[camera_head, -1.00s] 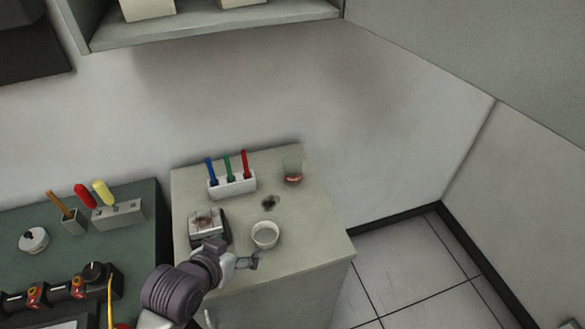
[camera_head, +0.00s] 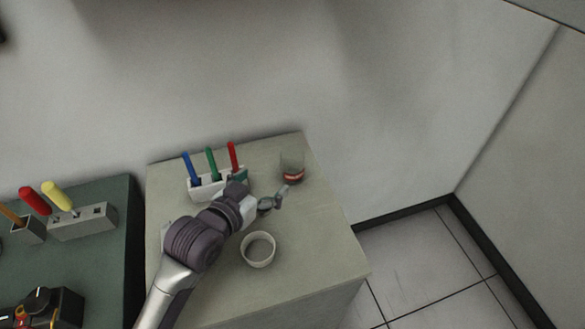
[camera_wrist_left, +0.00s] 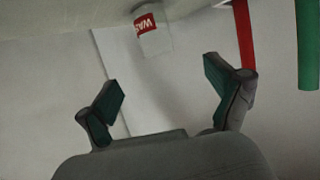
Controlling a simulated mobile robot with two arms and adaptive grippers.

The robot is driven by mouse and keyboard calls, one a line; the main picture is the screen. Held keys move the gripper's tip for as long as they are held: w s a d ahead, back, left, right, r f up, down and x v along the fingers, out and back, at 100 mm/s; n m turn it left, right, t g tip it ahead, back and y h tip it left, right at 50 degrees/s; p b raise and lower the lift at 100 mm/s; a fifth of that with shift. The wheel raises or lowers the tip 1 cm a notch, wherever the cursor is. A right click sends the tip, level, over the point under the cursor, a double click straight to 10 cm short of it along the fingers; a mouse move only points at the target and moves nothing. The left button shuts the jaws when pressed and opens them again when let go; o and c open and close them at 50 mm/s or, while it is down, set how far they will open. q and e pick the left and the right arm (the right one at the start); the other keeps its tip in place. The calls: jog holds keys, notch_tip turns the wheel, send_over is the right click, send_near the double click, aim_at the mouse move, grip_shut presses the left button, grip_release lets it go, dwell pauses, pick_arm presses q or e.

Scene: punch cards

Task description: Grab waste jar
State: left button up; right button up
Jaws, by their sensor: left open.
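The waste jar (camera_head: 292,168) is a small clear jar with a red label, upright near the back right of the pale cabinet top. In the left wrist view the jar (camera_wrist_left: 153,40) shows at the top, with part of the label's lettering readable, beyond and between the fingertips. My left gripper (camera_head: 277,198) is just in front of the jar and a little to its left. In the left wrist view the gripper (camera_wrist_left: 162,92) has its fingers spread with nothing between them. My right gripper is not in view.
A pen rack (camera_head: 203,190) with blue, green and red pens stands left of the jar, behind my arm. The cabinet top (camera_head: 318,235) is clear at the right. A green bench (camera_head: 108,265) with tools is at left.

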pick_arm(q)
jog(key=p, duration=0.1)
send_near(297, 152)
jog(key=shift+w+d+f, duration=0.25)
jog(key=shift+w+f, duration=0.6)
jog(key=shift+w+d, duration=0.15)
jog(key=shift+w, duration=0.05)
jog(key=p+x, duration=0.1)
jog(key=x, duration=0.3)
jog(key=shift+w+d+r+p, duration=0.1)
jog(key=shift+w+d+p, duration=0.15)
jog(key=shift+d+p, duration=0.15)
jog(key=shift+s+a, duration=0.1)
jog(key=shift+c, duration=0.9)
jog(key=c, duration=1.1)
jog(key=shift+c, duration=0.4)
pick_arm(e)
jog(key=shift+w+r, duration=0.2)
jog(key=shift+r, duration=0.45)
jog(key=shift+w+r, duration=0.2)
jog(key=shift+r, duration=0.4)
pick_arm(q)
jog(key=shift+r, duration=0.2)
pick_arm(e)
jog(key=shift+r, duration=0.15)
